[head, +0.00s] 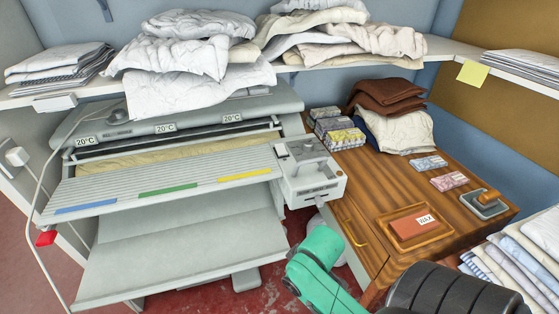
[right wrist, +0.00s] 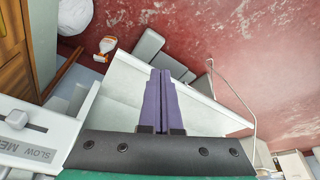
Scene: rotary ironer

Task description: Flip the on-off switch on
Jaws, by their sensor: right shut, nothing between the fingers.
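The rotary ironer (head: 165,205) stands at the left in the head view, with a pale control box (head: 309,174) at the right end of its slatted feed board. In the right wrist view the box (right wrist: 40,128) shows at the left edge, with a slider and lettering reading "SLOW". My right gripper (right wrist: 160,73) has purple fingers pressed together and empty, pointing past the box over the ironer's lower part. My left gripper is not in view.
A wooden cabinet (head: 370,178) right of the ironer carries small boxes, folded cloths, a wax block and a stamp. A shelf (head: 440,50) with laundry runs above. A white cord (head: 38,190) hangs at the left. A bottle (right wrist: 107,45) stands on the red floor.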

